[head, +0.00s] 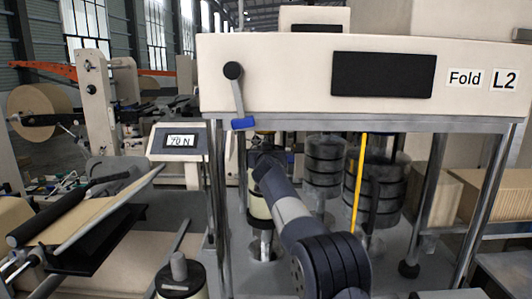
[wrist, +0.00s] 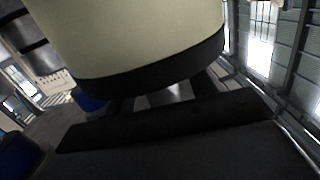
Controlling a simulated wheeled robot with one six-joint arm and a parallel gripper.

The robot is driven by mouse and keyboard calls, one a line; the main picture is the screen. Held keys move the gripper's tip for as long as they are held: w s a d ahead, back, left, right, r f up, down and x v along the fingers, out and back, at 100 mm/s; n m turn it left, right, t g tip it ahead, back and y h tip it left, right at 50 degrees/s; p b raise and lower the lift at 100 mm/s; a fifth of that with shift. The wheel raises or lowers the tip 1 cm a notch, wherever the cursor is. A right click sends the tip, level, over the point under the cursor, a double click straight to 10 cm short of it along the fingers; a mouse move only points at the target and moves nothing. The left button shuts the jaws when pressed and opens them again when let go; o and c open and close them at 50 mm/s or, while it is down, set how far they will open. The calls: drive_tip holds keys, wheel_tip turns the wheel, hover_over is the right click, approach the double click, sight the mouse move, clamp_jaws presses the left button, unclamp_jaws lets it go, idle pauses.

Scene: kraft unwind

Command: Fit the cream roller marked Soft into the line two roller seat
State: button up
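A cream roller (head: 257,205) with a dark end band stands upright under the fold machine's top beam, partly behind my arm. The same pale roller and its black band fill the top of the wrist view (wrist: 135,35). My gripper (wrist: 165,98) is right against the roller's banded end and appears shut on it; its fingertips are mostly hidden. A bright metal post with a round base (head: 262,247) shows directly below the roller; I cannot tell whether the roller touches it. The mark Soft is not readable.
The beam (head: 290,75) reads Fold L2. A lever with a blue grip (head: 243,123) hangs beside a front post. Dark ringed stacks (head: 323,165) and a yellow bar (head: 358,185) stand to the right. Another cream roller (head: 181,279) stands at the front left, near a 70 N display (head: 180,141).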

drive_tip(key=shift+s+f+b, duration=0.1)
drive_tip(key=shift+s+b, duration=0.4)
drive_tip(key=shift+b, duration=0.15)
drive_tip(key=s+b, duration=0.7)
drive_tip(key=s, duration=0.4)
drive_tip(key=shift+d+r+b, duration=0.3)
drive_tip(key=shift+r+b, duration=0.1)
drive_tip(key=shift+w, duration=0.1)
drive_tip(key=w+p, duration=0.2)
drive_tip(key=w, duration=0.1)
drive_tip(key=w+p, duration=0.5)
drive_tip(key=w, duration=0.1)
drive_tip(key=shift+w+a+p, duration=0.25)
drive_tip(key=shift+w+p, duration=0.05)
drive_tip(key=shift+w, duration=0.05)
drive_tip(key=shift+w+f+p, duration=0.15)
drive_tip(key=shift+w+p, duration=0.25)
drive_tip(key=shift+w, duration=0.15)
drive_tip(key=shift+w+f+p, duration=0.15)
drive_tip(key=shift+w+p, duration=0.25)
drive_tip(key=shift+w, duration=0.1)
drive_tip(key=shift+s, duration=0.1)
